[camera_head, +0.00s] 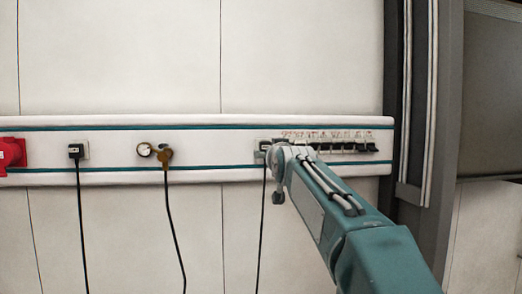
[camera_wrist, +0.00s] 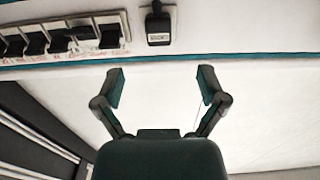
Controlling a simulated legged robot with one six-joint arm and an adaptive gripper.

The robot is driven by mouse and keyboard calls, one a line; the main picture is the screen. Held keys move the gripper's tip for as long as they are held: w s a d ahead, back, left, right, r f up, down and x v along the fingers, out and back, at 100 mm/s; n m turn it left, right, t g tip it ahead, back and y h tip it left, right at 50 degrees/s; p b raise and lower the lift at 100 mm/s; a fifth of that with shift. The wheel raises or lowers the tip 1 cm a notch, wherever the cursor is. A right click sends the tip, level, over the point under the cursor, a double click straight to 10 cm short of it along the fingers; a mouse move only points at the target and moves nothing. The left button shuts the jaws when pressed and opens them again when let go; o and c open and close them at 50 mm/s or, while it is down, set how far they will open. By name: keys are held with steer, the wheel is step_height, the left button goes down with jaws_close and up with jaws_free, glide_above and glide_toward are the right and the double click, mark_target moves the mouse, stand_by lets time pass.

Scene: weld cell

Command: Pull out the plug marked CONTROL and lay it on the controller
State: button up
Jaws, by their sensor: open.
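A black plug (camera_wrist: 158,24) with a small pale label sits in a white wall socket at the top of the wrist view; the label is too small to read. In the head view this plug (camera_head: 264,145) is partly hidden by my arm, and a black cable hangs below it. My gripper (camera_wrist: 162,86) is open and empty, its two fingers spread below the plug in the wrist view, apart from it. Another black plug (camera_head: 75,151) with a hanging cable sits further left on the rail. I cannot make out which plug reads CONTROL, nor a controller.
A row of black switches (camera_head: 340,146) lies beside the socket on the white wall rail (camera_head: 220,146). A gauge with a brass fitting (camera_head: 165,157) and hose, and a red connector (camera_head: 10,153), are further left. A dark frame (camera_head: 420,110) stands at right.

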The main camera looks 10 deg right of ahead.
steer(key=w, duration=0.9)
stand_by(0.4)
steer(key=shift+d, duration=0.15)
stand_by(0.5)
stand_by(0.5)
jaws_close()
steer(key=shift+s, duration=0.15)
steer(key=shift+s, duration=2.9)
